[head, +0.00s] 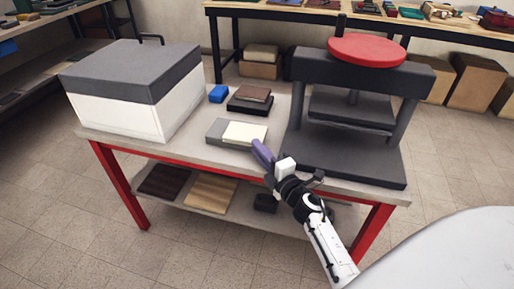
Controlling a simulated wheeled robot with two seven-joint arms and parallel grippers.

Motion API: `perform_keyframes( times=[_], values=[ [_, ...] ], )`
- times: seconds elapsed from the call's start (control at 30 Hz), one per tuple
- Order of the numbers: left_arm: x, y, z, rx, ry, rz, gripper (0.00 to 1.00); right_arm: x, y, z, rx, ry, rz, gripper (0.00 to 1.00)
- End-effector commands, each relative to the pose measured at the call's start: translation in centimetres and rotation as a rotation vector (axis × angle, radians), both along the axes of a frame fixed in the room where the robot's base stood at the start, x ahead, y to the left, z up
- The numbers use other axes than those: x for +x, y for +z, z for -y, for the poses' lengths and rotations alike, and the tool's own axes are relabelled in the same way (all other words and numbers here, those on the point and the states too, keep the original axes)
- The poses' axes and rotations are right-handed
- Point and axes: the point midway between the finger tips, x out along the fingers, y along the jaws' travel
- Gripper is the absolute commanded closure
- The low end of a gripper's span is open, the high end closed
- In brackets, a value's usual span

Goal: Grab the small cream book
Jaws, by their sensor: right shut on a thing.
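The small cream book (244,132) lies flat on top of a larger grey book (216,130) near the front of the bench top. My right gripper (257,147) reaches in from the lower right. Its purple fingers meet the cream book's right front corner and are shut on it. The fingers hide that corner, and I cannot see a gap under the book. My left gripper is out of the picture.
A red-legged bench (190,150) carries everything. A white box with a grey lid (130,85) stands left; a press with a red wheel (367,49) stands close on the right.

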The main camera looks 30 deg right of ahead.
Motion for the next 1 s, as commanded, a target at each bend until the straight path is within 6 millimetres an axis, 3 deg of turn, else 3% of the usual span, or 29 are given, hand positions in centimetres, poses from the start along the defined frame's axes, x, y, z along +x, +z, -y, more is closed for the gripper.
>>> perform_keyframes(
  times=[0.23,0.57,1.0],
  values=[
    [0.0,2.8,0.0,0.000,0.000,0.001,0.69,0.0,2.7,0.0,-0.001,0.000,-0.003,1.00],
    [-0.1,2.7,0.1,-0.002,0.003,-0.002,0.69,-0.4,2.6,-0.1,0.000,0.000,-0.003,1.00],
    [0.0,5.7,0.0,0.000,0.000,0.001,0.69,-6.5,4.9,-0.5,0.001,-0.001,-0.004,1.00]
  ],
)
